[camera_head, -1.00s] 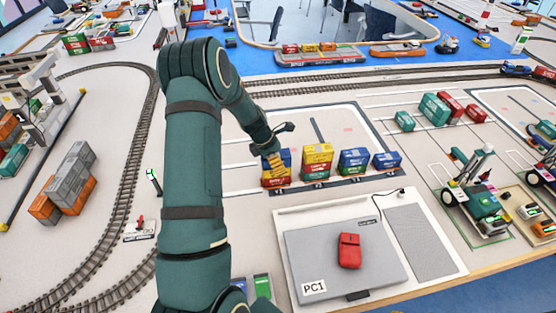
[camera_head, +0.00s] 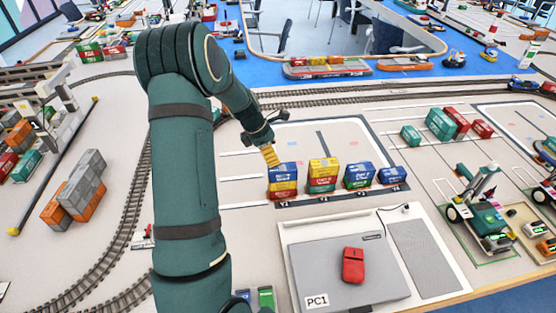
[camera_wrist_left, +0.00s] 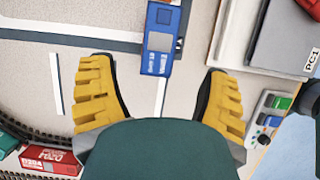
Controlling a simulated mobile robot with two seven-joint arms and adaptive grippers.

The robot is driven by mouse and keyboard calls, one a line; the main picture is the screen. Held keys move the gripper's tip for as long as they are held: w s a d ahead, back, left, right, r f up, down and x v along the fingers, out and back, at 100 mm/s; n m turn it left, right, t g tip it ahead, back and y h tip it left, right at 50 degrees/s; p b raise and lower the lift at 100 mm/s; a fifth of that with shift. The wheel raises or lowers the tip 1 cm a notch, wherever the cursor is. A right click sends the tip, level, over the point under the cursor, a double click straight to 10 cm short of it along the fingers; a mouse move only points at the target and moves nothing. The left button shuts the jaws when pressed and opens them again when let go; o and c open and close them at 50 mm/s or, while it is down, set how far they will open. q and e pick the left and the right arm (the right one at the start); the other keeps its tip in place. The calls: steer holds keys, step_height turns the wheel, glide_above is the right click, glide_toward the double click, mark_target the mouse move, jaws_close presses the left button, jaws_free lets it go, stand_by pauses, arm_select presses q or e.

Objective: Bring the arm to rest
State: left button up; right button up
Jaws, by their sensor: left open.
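My left arm (camera_head: 185,160) is dark green and reaches in from the lower left, bent at the elbow. My left gripper (camera_head: 270,157) has yellow ribbed fingers and is just above and behind the leftmost container stack (camera_head: 283,182), which has a blue box on top. In the left wrist view my gripper (camera_wrist_left: 162,70) is open, its two fingers wide apart with nothing held. A blue container (camera_wrist_left: 160,40) shows beyond and between the fingertips, apart from them. My right gripper is not in view.
More container stacks (camera_head: 322,176) stand in a row to the right. Rail track (camera_head: 125,210) curves on the left. Grey and orange containers (camera_head: 78,188) stand farther left.

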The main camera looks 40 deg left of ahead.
arm_select(q)
steer(key=shift+s+a+r, duration=0.2)
steer(key=shift+r, duration=0.45)
